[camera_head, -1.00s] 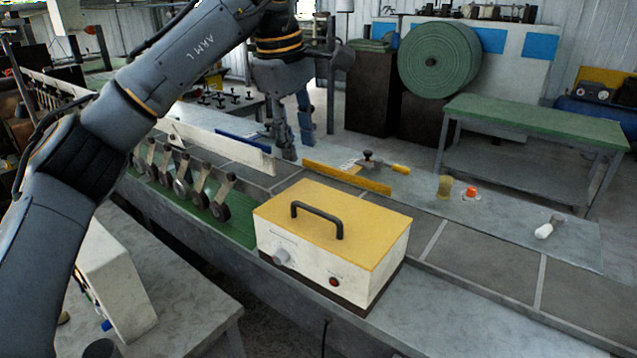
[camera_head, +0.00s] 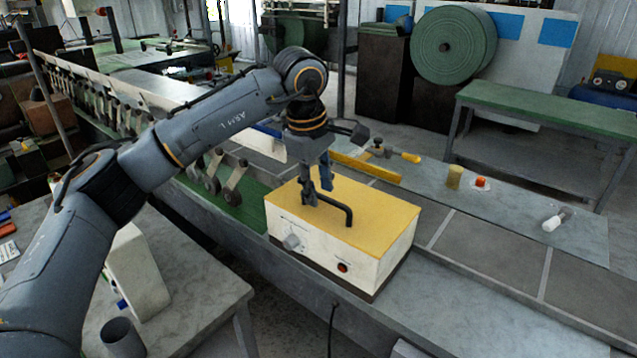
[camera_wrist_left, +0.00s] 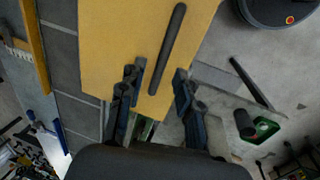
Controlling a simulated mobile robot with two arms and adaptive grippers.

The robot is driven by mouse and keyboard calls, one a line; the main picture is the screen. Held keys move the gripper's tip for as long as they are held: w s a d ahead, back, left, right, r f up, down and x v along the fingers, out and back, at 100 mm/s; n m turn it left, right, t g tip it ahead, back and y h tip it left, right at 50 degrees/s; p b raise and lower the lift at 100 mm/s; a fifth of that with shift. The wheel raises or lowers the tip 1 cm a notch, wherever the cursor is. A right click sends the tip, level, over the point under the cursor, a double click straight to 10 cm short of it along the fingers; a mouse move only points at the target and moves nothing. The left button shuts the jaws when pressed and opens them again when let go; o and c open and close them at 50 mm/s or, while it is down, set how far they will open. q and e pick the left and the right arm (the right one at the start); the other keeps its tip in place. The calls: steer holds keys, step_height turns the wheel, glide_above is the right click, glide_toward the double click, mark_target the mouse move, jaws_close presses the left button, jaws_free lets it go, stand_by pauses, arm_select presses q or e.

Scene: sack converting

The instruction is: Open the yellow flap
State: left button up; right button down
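The yellow flap (camera_head: 375,212) is the flat lid of a white box on the line's bench. It lies level and shut, with a black bar handle (camera_head: 336,208) on top. My left gripper (camera_head: 318,190) points down over the left end of the handle. In the left wrist view, its open fingers (camera_wrist_left: 158,78) stand on either side of the handle's near end (camera_wrist_left: 167,48), over the flap's edge (camera_wrist_left: 110,45). I cannot tell whether a finger touches the handle. My right gripper is not in view.
A metal table (camera_head: 190,265) stands at front left. The grey belt (camera_head: 490,250) to the right is clear.

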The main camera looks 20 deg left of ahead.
arm_select(q)
steer(key=shift+w+f, duration=0.15)
jaws_close()
